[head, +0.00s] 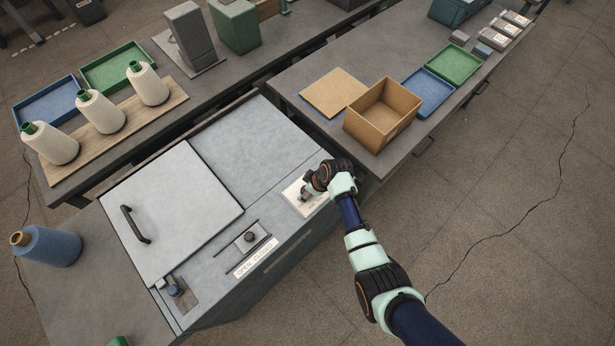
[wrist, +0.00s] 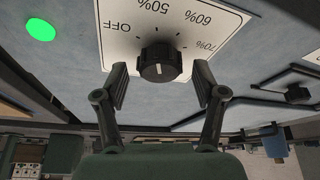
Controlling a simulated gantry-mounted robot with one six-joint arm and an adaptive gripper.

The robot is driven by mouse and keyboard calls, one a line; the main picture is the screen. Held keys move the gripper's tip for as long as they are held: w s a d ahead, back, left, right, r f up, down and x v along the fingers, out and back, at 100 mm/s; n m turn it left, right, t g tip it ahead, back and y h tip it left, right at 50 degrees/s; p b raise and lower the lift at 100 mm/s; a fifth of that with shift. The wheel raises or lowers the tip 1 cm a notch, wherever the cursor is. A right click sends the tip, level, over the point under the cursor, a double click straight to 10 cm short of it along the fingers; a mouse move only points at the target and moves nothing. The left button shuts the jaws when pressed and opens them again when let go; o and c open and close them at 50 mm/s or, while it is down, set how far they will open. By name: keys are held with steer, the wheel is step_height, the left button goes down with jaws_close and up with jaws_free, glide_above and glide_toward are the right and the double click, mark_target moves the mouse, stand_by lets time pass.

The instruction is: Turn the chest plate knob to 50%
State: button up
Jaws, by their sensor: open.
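The chest plate knob (wrist: 160,62) is black and round, on a white dial plate (wrist: 120,45) marked OFF, 50%, 60% and 70%. The wrist view shows the dial upside down. A small pale mark shows on the knob, but I cannot tell which setting it points to. My gripper (wrist: 160,76) is open, with one finger on each side of the knob and a visible gap on both sides. In the head view my gripper (head: 308,190) is over the white dial plate (head: 297,207) at the chest's right end and hides most of the knob.
The grey chest has a lid with a black handle (head: 135,224) and a slider with an OPEN CLOSE label (head: 256,258). A green light (wrist: 41,30) is near the dial. A cardboard box (head: 383,115) stands on the bench behind. Yarn cones (head: 100,111) stand at the left.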

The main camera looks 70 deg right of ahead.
steer(key=shift+r, duration=0.1)
steer(key=v, duration=1.1)
steer(key=shift+s+r, duration=0.25)
steer(key=shift+r, duration=0.1)
